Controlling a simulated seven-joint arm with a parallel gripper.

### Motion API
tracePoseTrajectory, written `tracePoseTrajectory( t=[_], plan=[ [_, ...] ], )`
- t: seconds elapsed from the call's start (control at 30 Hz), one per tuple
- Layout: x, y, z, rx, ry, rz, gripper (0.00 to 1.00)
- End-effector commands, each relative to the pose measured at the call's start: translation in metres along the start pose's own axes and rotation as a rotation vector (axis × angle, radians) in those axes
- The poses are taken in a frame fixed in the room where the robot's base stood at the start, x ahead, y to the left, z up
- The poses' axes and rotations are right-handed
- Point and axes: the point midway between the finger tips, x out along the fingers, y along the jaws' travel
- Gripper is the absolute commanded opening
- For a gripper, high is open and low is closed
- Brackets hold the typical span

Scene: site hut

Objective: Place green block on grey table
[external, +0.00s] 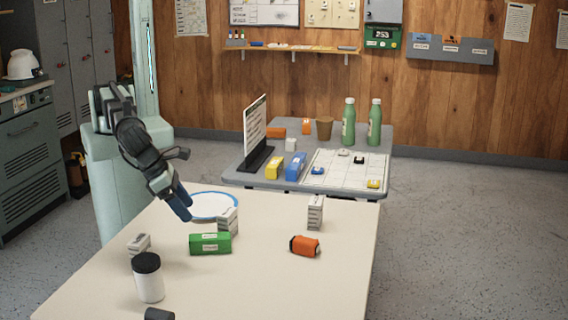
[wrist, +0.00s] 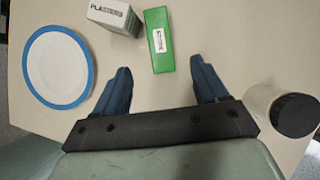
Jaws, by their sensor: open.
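The green block (external: 210,243) lies on the beige table (external: 340,285) in front, with a white label on its face. In the wrist view the green block (wrist: 160,42) lies ahead of and between the open fingers, not touching them. My gripper (external: 181,203) is open and empty above the beige table, behind and left of the block; its two blue fingers also show in the wrist view (wrist: 160,85). The grey table (external: 232,178) stands behind the beige table and carries several things.
Close to the block stand a white box (external: 228,221) and a blue-rimmed plate (external: 190,204). A black-lidded jar (external: 149,280) and an orange item (external: 305,246) are also on the beige table. The grey table holds green bottles (external: 348,122), coloured blocks and an upright sign (external: 256,130).

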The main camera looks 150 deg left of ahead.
Motion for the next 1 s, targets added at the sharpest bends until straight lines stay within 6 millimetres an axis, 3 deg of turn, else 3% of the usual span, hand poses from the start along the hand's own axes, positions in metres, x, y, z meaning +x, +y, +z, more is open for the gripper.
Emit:
tracePoseTrajectory(
  t=[0.47,0.77,1.0],
  plan=[
    [0.003,0.003,0.006,-0.008,0.0,0.004,0.72],
    [0.018,0.022,0.066,-0.087,-0.007,0.027,0.72],
    [0.025,0.022,0.111,-0.162,0.054,0.02,0.72]
  ],
)
